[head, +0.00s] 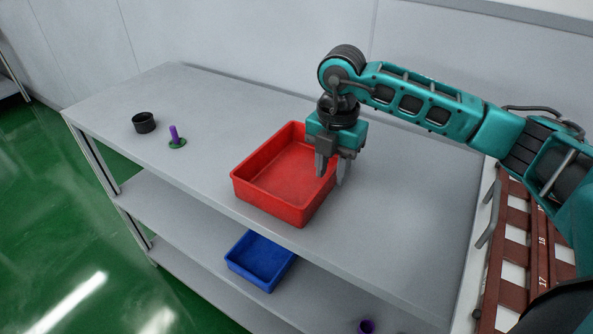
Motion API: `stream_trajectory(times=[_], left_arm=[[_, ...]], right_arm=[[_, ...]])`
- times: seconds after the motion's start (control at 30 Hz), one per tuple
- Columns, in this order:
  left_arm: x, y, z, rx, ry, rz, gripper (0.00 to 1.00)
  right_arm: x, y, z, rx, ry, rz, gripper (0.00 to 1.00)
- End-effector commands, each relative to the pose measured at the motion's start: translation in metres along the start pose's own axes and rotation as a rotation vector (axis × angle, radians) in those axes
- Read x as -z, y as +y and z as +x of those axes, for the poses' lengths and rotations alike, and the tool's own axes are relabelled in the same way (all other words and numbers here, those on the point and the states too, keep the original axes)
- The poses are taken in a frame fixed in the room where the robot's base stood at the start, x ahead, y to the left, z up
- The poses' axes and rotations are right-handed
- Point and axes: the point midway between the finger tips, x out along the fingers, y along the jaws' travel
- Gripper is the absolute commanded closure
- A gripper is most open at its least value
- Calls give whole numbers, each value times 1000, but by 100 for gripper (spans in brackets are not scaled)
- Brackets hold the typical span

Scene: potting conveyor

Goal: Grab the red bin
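The red bin (268,202) is an empty, shallow rectangular tray on the grey table top, close to the table's front edge. My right gripper (331,178) points down at the bin's right side. Its two fingers are spread apart, and they overlap the bin's right wall in the picture. I cannot tell whether the wall lies between the fingers or whether they touch it. My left gripper is not in the head view.
A black pot (144,123) and a purple peg on a green base (176,138) stand at the table's left. A blue bin (259,262) sits on the shelf below, with a purple item (366,326) further right. The table top (400,235) right of the bin is clear.

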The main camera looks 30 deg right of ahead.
Motion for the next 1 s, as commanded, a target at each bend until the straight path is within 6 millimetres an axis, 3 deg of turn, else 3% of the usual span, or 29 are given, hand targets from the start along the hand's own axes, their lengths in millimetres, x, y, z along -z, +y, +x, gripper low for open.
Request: stream_trajectory(times=[0.1,0.37,0.73,1.0], left_arm=[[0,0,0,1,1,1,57],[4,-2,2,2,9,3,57],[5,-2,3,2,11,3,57],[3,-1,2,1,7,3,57]], right_arm=[[0,0,13,1,0,0,66],[0,0,16,-3,-1,-1,66],[0,0,16,-2,-1,-1,100],[0,0,15,-3,-1,-1,100]])
